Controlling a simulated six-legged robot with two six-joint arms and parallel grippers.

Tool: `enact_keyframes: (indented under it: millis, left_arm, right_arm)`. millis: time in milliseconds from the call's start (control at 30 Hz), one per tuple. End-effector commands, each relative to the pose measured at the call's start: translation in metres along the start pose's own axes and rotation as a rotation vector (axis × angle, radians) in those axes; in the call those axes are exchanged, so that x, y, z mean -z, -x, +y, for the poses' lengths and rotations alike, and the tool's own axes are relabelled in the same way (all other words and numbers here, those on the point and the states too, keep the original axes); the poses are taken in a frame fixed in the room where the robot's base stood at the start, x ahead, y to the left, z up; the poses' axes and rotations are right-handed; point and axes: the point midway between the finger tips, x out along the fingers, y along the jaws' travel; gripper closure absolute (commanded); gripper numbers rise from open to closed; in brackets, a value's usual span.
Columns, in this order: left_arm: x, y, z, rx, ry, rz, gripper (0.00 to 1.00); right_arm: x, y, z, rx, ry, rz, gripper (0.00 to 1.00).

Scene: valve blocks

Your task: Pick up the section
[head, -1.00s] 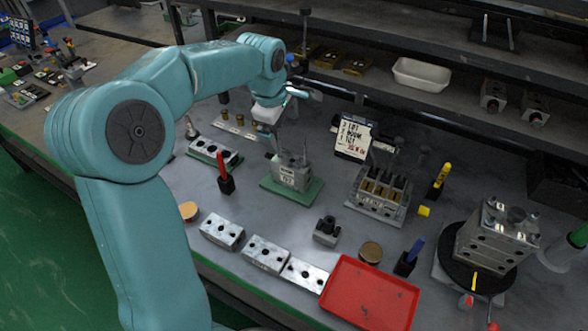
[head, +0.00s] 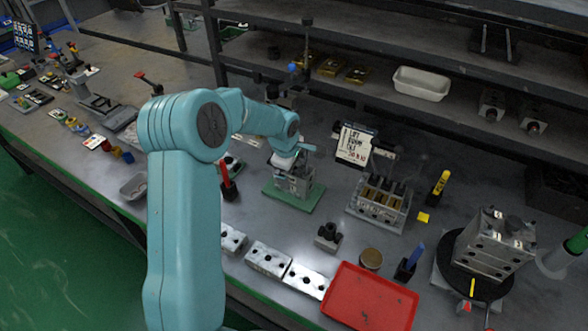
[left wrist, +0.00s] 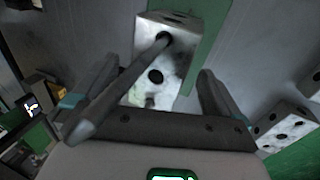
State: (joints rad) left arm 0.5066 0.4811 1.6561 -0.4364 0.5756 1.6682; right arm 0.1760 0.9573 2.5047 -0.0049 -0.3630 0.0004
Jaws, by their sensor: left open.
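A grey metal valve block section (head: 293,183) stands on a green plate (head: 312,200) in the middle of the bench. My left gripper (head: 284,162) is right above it and partly hides its top. In the left wrist view the block (left wrist: 172,78) shows a face with dark holes between the two open fingers of my left gripper (left wrist: 158,68). A dark grey rod (left wrist: 120,85) crosses in front of the block there. I cannot tell whether a finger touches the block. My right gripper is not in view.
Loose metal blocks (head: 268,259) and a red tray (head: 368,297) lie along the front edge. A red-handled tool (head: 227,180) stands left of the plate. A slotted block (head: 381,195), a sign (head: 355,143) and a block on a black turntable (head: 493,243) are to the right.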

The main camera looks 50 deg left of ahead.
Motion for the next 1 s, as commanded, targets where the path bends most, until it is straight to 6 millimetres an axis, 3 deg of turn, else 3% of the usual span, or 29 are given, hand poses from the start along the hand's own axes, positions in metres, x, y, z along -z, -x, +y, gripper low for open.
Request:
enact_keyframes:
  millis: [267,500,933,1000]
  left_arm:
    - [0.0001,-0.0034,0.0004,-0.003,0.001,0.0,0.05]
    - [0.0,-0.0033,0.0002,-0.002,0.001,0.0,0.82]
    - [-0.0004,-0.001,0.001,-0.002,0.001,-0.001,0.82]
    - [-0.0004,0.0031,0.0026,-0.002,0.001,0.0,0.99]
  right_arm:
    - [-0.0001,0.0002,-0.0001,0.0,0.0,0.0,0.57]
    - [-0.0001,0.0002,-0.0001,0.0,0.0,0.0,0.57]
    - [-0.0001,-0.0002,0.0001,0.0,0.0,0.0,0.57]
    - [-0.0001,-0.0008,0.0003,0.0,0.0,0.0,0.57]
